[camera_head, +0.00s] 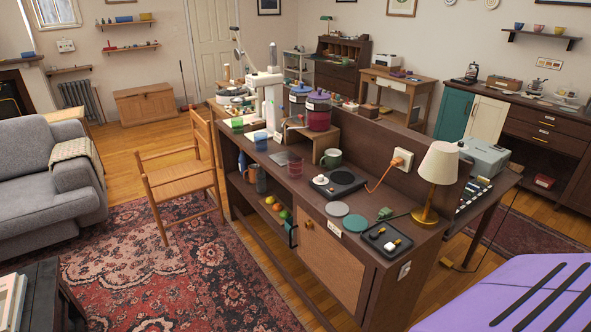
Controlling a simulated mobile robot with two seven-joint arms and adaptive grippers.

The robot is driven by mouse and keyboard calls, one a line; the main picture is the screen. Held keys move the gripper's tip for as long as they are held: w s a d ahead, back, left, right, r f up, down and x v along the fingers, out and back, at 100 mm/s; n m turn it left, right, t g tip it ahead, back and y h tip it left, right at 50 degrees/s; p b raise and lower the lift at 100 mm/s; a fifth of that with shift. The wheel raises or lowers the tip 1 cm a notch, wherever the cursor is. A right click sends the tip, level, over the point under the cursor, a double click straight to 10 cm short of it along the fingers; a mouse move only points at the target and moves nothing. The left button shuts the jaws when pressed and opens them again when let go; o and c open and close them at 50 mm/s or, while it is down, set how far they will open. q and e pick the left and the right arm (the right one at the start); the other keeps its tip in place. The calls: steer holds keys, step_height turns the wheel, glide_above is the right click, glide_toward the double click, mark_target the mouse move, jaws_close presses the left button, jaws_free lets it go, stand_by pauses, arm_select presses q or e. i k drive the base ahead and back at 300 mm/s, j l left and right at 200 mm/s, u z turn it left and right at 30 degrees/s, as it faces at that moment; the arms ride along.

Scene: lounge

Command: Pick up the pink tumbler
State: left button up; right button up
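The pink tumbler (295,168) is a small see-through pinkish cup. It stands upright on the dark wooden counter (271,172), near its left long edge, in front of the raised shelf with the purple-lidded pots. A blue tumbler (260,141) stands behind it to the left, and a green tumbler (237,123) is farther back. A dark green mug (331,158) is to its right. Neither of my grippers is in view.
A hotplate (338,183), round coasters (355,223) and a brass lamp (433,180) are on the counter's near end. A wooden chair (179,184) stands left of the counter. Rug floor is open at front left. A purple slotted surface (520,300), unidentified, fills the lower right corner.

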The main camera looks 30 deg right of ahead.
mark_target(296, 168)
steer(key=z, duration=1.2)
